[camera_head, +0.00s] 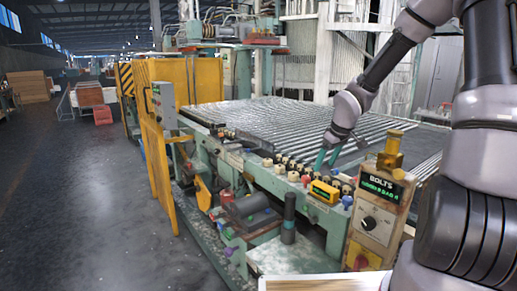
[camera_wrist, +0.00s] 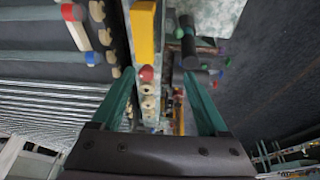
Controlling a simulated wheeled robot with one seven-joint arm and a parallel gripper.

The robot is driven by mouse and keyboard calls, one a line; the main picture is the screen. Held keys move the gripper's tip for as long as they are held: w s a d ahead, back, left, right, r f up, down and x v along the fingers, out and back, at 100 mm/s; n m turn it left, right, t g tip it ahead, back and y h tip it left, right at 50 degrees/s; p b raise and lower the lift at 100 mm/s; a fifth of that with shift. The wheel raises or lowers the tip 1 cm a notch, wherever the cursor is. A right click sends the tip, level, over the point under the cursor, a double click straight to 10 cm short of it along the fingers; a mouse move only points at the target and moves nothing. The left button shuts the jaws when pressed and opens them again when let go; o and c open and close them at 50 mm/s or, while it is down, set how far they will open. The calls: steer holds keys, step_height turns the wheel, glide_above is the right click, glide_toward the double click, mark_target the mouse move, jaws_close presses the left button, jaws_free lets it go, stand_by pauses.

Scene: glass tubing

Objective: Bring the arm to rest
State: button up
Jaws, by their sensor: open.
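My arm (camera_head: 388,62) reaches in from the upper right over the green machine bed. My gripper (camera_head: 327,160) hangs at the bed's near edge, above a row of small pale rollers (camera_head: 281,160). In the wrist view its two teal fingers are spread apart, and my gripper (camera_wrist: 160,88) has nothing held between them. The fingertips look clear of the parts below, but the exact gap cannot be told.
A yellow block (camera_head: 322,192) lies near the gripper; the yellow block also shows in the wrist view (camera_wrist: 143,35). A control box marked BOLTS (camera_head: 375,215) stands at right. Yellow panels (camera_head: 160,160) stand at left. The floor (camera_head: 75,200) at left is clear.

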steer(key=s+d+r+m+t+h, duration=0.1)
steer(key=s+d+r+m+h, duration=0.15)
steer(key=s+r, duration=0.35)
steer(key=s+d+r+m+h, duration=0.1)
steer(key=s+d+r+m, duration=0.2)
steer(key=r, duration=0.6)
steer(key=s+a+r+m+t+y, duration=0.1)
steer(key=s+r+m+y, duration=0.1)
steer(key=s+r, duration=0.3)
steer(key=s+a+r+m+t+y, duration=0.1)
steer(key=s+r, duration=0.4)
steer(key=s, duration=0.6)
steer(key=shift+s+a+r+m+y, duration=0.15)
steer(key=shift+a+r+m+y, duration=0.25)
steer(key=shift+a+m, duration=0.6)
steer(key=shift+d+t, duration=0.2)
steer(key=shift+t, duration=0.1)
